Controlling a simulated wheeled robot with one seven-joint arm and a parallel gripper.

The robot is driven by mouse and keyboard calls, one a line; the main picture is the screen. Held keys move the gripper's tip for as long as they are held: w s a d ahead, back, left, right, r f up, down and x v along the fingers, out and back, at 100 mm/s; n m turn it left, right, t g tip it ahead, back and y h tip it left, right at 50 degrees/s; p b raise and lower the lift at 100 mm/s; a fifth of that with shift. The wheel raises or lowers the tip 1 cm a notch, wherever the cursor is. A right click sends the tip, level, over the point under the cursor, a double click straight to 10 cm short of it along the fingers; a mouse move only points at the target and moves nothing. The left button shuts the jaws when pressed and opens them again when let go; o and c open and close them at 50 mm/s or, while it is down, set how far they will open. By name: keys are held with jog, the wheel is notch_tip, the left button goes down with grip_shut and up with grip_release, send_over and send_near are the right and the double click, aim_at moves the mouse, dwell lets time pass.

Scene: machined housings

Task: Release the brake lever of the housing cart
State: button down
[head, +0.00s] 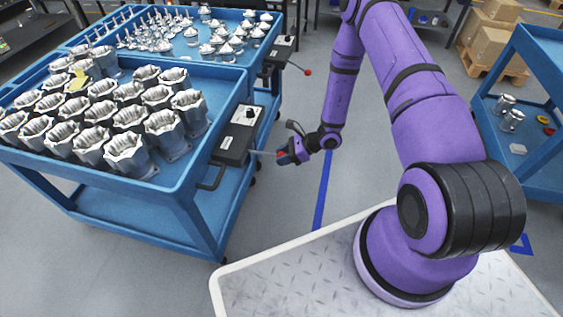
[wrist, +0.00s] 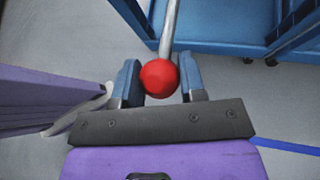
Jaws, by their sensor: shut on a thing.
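The blue housing cart (head: 212,104) stands at the left in the head view, its top tray full of metal housings (head: 128,118). A dark brake box (head: 238,137) is fixed to its right end. The brake lever (head: 266,153) is a thin metal rod that sticks out to the right from this box. Its red ball knob (wrist: 160,78) sits between the fingers of my gripper (wrist: 159,83) in the wrist view. In the head view my gripper (head: 285,154) is at the lever's outer end and is shut on the knob, mostly covering it.
A second blue cart (head: 150,50) with small metal parts stands behind, with its own red-knobbed lever (head: 307,72). A black handle (head: 212,178) sits below the brake box. A blue shelf (head: 540,150) and cardboard boxes (head: 490,40) are at the right. Grey floor lies between.

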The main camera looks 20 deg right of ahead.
jog(key=r+h, duration=0.1)
jog(key=r+g+h, duration=0.1)
jog(key=r, duration=0.1)
jog(key=r+h, duration=0.1)
jog(key=shift+w+a+r+m+g, duration=0.25)
jog(key=shift+w+a+m+g, duration=0.05)
jog(key=shift+w+a+g, duration=0.1)
jog(key=shift+w+a+r, duration=0.15)
jog(key=shift+a+r, duration=0.15)
jog(key=shift+r, duration=0.4)
jog(key=shift+a, duration=0.1)
jog(key=c, duration=0.7)
grip_release()
jog(key=v, duration=1.1)
